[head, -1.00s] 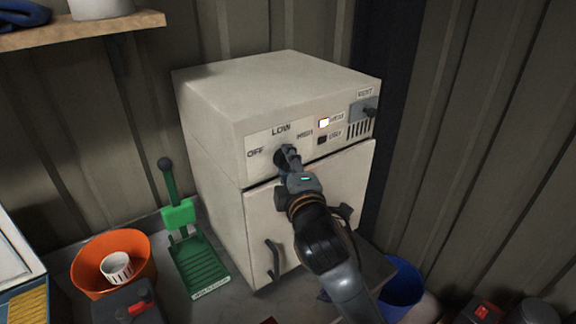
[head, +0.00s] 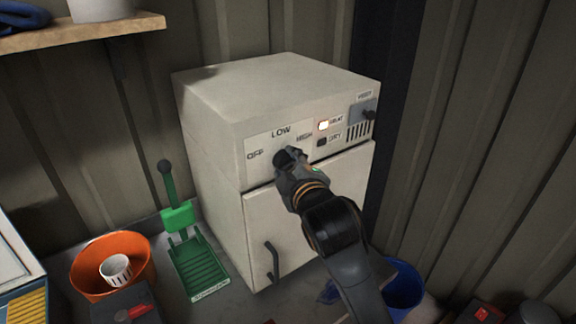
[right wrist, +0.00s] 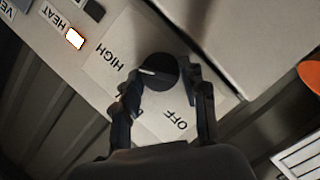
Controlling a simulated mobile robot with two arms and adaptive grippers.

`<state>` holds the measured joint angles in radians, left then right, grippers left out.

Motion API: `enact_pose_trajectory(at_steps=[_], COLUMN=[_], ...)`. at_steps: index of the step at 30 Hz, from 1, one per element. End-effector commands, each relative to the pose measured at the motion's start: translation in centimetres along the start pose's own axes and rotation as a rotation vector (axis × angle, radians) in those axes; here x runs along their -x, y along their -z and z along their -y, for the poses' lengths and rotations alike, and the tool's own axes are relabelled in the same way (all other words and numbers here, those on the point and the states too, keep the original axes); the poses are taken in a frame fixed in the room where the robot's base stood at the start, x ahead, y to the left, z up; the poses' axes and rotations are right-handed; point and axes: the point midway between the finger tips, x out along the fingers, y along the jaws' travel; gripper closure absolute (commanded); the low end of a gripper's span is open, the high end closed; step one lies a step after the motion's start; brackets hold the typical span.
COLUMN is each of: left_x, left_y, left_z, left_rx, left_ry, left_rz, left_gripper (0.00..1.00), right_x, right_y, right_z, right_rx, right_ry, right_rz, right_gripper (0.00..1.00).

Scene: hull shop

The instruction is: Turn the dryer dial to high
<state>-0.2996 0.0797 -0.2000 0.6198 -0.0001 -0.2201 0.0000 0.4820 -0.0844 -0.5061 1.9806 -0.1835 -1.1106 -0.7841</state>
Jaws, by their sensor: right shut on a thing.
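The cream dryer (head: 215,150) stands on the bench against the wall. Its black dial (head: 281,158) is on the front panel, ringed by the labels OFF, LOW and HIGH. My right gripper (head: 288,160) is shut on the dial in the head view. In the right wrist view, the fingers of my right gripper (right wrist: 160,90) sit on both sides of the dial (right wrist: 160,68). The dial's white mark points left there, towards the HIGH label (right wrist: 107,62). A finger covers most of LOW. My left gripper is out of view.
A door handle (head: 272,262) is below. A green lever device (head: 195,262) and an orange bowl (head: 140,251) stand left, a blue bucket (head: 405,288) right.

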Motion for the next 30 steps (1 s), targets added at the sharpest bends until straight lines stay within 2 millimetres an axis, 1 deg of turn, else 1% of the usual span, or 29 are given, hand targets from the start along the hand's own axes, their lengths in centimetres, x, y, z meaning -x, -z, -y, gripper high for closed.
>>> enact_pose_trajectory(at_steps=[5,6,8,9,18,21,23,26,30], left_x=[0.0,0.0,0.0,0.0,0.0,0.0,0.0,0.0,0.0], left_y=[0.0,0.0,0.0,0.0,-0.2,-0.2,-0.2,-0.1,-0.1], left_z=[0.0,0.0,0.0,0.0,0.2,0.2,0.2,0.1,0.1], left_rx=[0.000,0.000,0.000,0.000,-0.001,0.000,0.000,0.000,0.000], left_ry=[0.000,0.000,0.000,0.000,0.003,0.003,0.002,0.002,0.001], left_rz=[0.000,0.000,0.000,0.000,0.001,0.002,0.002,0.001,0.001], left_gripper=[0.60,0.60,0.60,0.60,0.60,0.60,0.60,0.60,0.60], right_x=[0.0,0.0,0.0,0.0,0.0,0.5,1.1,2.7,5.7], right_y=[-0.1,-0.1,-0.1,-0.1,0.0,0.0,0.0,0.0,0.0], right_z=[0.2,0.2,0.2,0.1,0.1,0.0,0.0,0.1,0.1], right_rx=[-0.002,-0.002,-0.001,-0.001,0.000,0.001,0.001,0.001,0.000], right_ry=[0.004,0.004,0.004,0.003,0.001,0.000,0.000,0.000,0.001], right_rz=[0.002,0.001,0.001,0.001,0.000,-0.001,-0.001,-0.001,-0.002], right_gripper=[0.89,0.55,0.43,0.35,0.34,0.34,0.34,0.34,0.34])
